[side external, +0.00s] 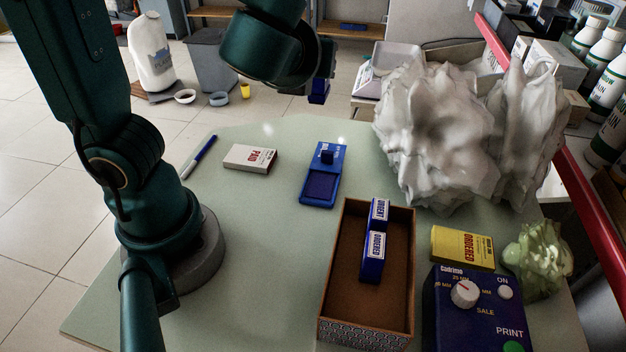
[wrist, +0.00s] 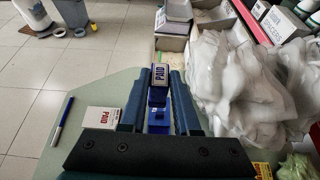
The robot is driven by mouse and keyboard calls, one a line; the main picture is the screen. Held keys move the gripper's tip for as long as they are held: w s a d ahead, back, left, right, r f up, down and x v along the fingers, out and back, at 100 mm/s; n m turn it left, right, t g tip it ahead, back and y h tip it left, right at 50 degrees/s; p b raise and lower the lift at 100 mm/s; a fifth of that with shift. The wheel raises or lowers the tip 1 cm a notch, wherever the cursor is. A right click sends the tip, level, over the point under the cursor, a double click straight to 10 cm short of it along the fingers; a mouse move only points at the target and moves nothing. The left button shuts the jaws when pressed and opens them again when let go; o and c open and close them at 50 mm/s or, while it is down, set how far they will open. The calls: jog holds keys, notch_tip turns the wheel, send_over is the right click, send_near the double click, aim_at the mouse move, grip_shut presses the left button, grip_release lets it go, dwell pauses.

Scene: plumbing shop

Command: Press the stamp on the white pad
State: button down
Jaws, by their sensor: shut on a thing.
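My gripper (side external: 316,84) is high above the far side of the table in the side view. It is shut on a blue stamp (side external: 318,93). In the wrist view the stamp (wrist: 159,76) shows a PAID label between the fingertips. A white pad box with red PAID lettering (side external: 250,157) lies flat on the table, left of the blue ink pad (side external: 320,188). The white pad also shows in the wrist view (wrist: 99,117), left of the fingers. The stamp is in the air, apart from both. Its underside is hidden.
A brown box (side external: 335,290) holds two blue stamps (side external: 374,250). Around it are a yellow ORDERED box (side external: 462,247), a blue PRINT device (side external: 478,310) and a large crumpled white mass (side external: 440,135). A blue pen (side external: 198,157) lies left. The table between pen and brown box is mostly clear.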

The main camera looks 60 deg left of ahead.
jog(key=s+a+f+n+g+y, duration=0.2)
jog(key=s+a+n+g+y, duration=0.15)
jog(key=a+n+g, duration=0.4)
jog(key=n+g+h, duration=0.3)
jog(key=n+g, duration=0.8)
send_over(249, 155)
jog(key=shift+f, duration=5.95)
jog(key=shift+f, duration=0.65)
notch_tip(249, 155, up, 6)
